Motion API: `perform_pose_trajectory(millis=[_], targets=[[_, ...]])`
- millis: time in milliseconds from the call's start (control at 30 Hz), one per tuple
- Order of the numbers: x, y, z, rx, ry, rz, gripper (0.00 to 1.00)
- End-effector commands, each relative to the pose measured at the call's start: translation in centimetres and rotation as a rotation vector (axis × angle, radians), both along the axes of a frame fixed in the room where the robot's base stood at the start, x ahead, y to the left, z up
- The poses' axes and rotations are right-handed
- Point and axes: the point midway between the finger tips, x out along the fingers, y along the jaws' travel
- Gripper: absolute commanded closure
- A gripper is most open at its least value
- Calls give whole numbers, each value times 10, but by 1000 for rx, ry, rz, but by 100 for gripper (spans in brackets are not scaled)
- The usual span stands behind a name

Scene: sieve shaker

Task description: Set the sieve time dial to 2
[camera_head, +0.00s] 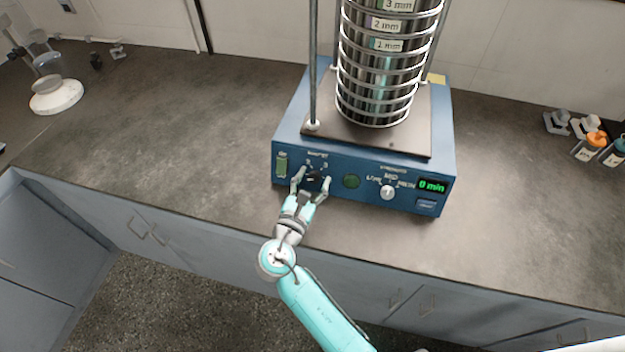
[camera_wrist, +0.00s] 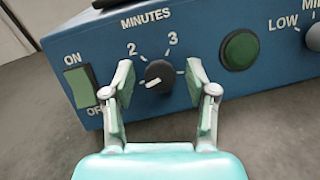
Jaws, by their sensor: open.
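The black minutes dial (camera_wrist: 160,72) is on the front panel of the blue sieve shaker (camera_head: 360,181). Its white pointer mark faces lower left, below the printed 2. The labels 2 (camera_wrist: 132,48) and 3 (camera_wrist: 172,38) show above the dial; other numbers are hidden or not readable. My gripper (camera_head: 312,179) is at the panel, open, with one finger on each side of the dial. In the wrist view, small gaps show between the fingers and the dial. The green display (camera_head: 432,186) reads 0 min.
Left of the dial is a green ON/OFF switch (camera_wrist: 82,88). A sieve stack (camera_head: 380,85) stands on the shaker. The counter on both sides is mostly clear.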

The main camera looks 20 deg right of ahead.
Motion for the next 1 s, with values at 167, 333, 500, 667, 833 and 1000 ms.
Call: perform_pose_trajectory(millis=[167,333,500,667,833,1000], targets=[[0,0,0,0,0,0,55],[0,0,0,0,0,0,98],[0,0,0,2,-1,-2,100],[0,0,0,23,-16,-12,100],[0,1,0,81,-58,-39,100],[0,1,0,179,-129,-81,100]])
